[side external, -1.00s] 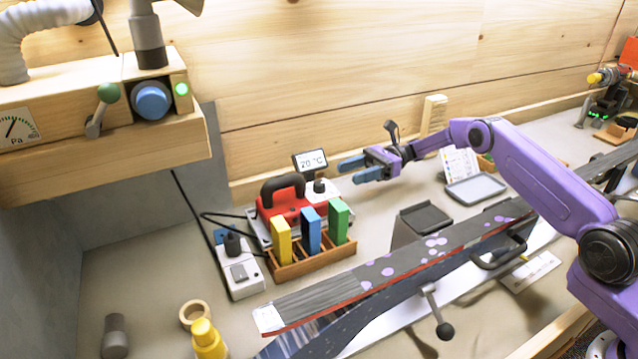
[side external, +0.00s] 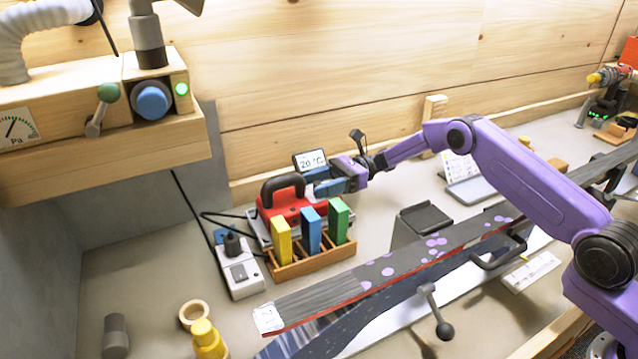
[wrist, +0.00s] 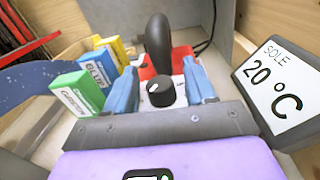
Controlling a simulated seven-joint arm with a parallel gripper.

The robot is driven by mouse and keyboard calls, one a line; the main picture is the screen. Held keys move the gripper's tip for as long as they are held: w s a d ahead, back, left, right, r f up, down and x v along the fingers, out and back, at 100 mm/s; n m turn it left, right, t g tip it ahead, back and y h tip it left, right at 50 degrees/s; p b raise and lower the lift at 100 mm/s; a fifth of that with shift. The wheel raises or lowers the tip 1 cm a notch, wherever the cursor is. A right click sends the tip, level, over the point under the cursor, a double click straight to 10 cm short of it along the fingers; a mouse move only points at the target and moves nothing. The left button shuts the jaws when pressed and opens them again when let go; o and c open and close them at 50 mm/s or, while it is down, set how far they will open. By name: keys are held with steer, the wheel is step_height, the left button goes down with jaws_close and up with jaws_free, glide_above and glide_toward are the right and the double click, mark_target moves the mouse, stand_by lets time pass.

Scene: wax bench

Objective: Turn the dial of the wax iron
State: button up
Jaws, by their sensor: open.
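The wax iron (side external: 283,203) is red with a black handle and sits at the back of the bench, left of my gripper. Its black dial (wrist: 161,91), with a white mark, stands on a pale base in the wrist view. My gripper (side external: 324,180) is at the iron's right end, fingers pointing left. In the wrist view the blue fingers (wrist: 160,88) are open, one on each side of the dial, with a gap visible on both sides. Contact with the dial does not show. In the side view the fingers hide the dial. The display (wrist: 273,85) reads "SOLE 20 °C".
Yellow, blue and green wax blocks (side external: 311,229) stand in a wooden rack (side external: 297,265) in front of the iron. A power switch box (side external: 240,272) is to the left. A ski (side external: 390,270) with purple spots lies in front. A dark tray (side external: 426,217) stands to the right.

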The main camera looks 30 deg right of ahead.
steer(key=c, duration=1)
steer(key=shift+o, duration=0.2)
steer(key=shift+n+g, duration=0.7)
steer(key=shift+g, duration=0.4)
steer(key=o, duration=1)
steer(key=shift+c, duration=0.2)
steer(key=w+d, duration=0.1)
steer(key=d, duration=0.6)
steer(key=shift+w+d, duration=0.2)
steer(key=shift+d, duration=0.05)
